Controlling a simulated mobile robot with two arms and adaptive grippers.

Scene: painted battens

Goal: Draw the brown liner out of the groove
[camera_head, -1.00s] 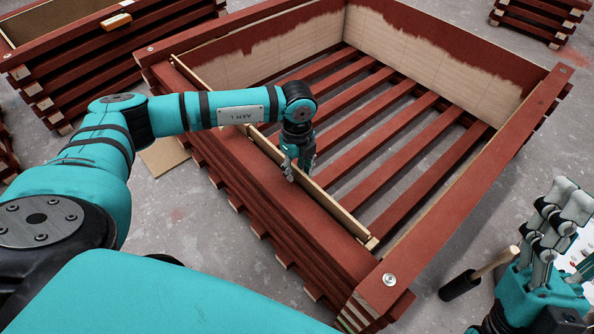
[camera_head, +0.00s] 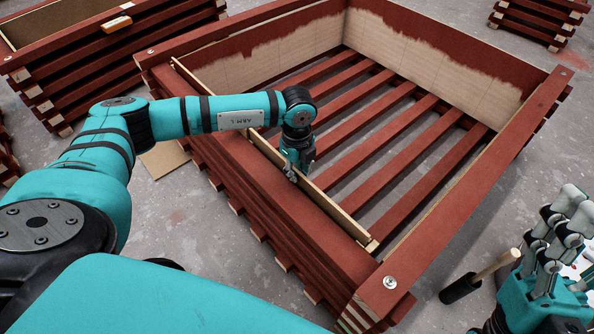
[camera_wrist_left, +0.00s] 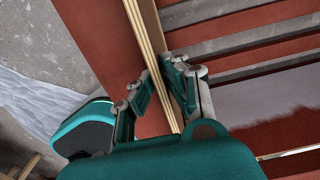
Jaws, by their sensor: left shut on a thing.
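The brown liner (camera_head: 325,206) is a thin board standing on edge along the near-left wall of the red slatted crate (camera_head: 222,150). Its pale top edge runs the length of that wall and also shows in the left wrist view (camera_wrist_left: 152,40). My left gripper (camera_head: 291,172) reaches down over the middle of this edge. In the left wrist view its fingers (camera_wrist_left: 162,92) are on either side of the board, shut on it. The groove and the liner's lower edge are hidden. My right gripper (camera_head: 562,225) is at the lower right, away from the crate, its finger opening unclear.
The crate's slatted floor (camera_head: 385,135) is bare. A brush or roller with a wooden handle (camera_head: 492,268) lies on the grey floor near my right gripper. Another red crate (camera_head: 90,70) stands at upper left with an orange-brown block (camera_head: 117,24) on its rim.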

